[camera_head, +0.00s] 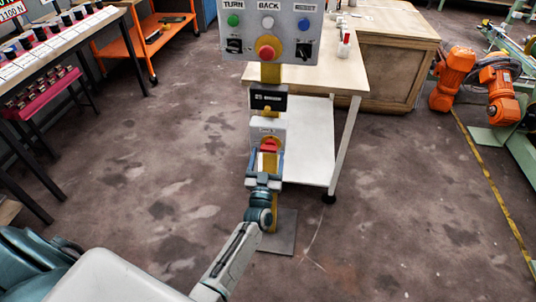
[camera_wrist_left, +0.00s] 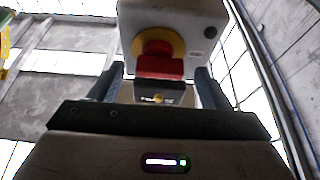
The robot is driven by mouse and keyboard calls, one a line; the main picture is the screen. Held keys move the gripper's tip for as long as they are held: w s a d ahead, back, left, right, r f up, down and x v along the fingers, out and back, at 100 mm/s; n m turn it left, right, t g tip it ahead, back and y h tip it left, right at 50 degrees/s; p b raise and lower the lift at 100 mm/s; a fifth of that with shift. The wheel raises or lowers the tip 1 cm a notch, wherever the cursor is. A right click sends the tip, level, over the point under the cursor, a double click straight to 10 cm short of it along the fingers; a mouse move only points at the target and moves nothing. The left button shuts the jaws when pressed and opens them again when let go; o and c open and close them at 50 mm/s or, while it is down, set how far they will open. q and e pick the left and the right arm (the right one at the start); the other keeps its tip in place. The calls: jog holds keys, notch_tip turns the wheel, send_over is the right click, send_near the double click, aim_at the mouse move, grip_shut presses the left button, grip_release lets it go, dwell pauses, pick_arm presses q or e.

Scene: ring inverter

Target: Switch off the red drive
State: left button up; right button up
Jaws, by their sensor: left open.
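A grey box (camera_head: 278,125) on the yellow post carries a red switch handle (camera_head: 268,146) on a yellow round plate. My left gripper (camera_head: 266,166) is right in front of this handle, lower on the post, and partly covers the box. In the left wrist view the red handle (camera_wrist_left: 160,68) lies between the two dark, spread fingers (camera_wrist_left: 160,76), with the yellow plate (camera_wrist_left: 154,42) behind it. The gripper is open. I cannot tell whether the fingers touch the handle. My right gripper is in neither view.
Above the box are a black unit (camera_head: 268,98) and a grey control panel (camera_head: 300,35) with a red stop button (camera_head: 266,50). A white table (camera_head: 318,150) stands close behind the post. Floor left of the post is clear.

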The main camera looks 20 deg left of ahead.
pick_arm(q)
jog(key=b+v, duration=0.1)
jog(key=v, duration=0.8)
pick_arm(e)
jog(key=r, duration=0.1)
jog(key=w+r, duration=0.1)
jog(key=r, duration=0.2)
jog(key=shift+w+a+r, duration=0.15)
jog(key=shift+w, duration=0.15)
pick_arm(q)
jog(key=shift+s, duration=0.1)
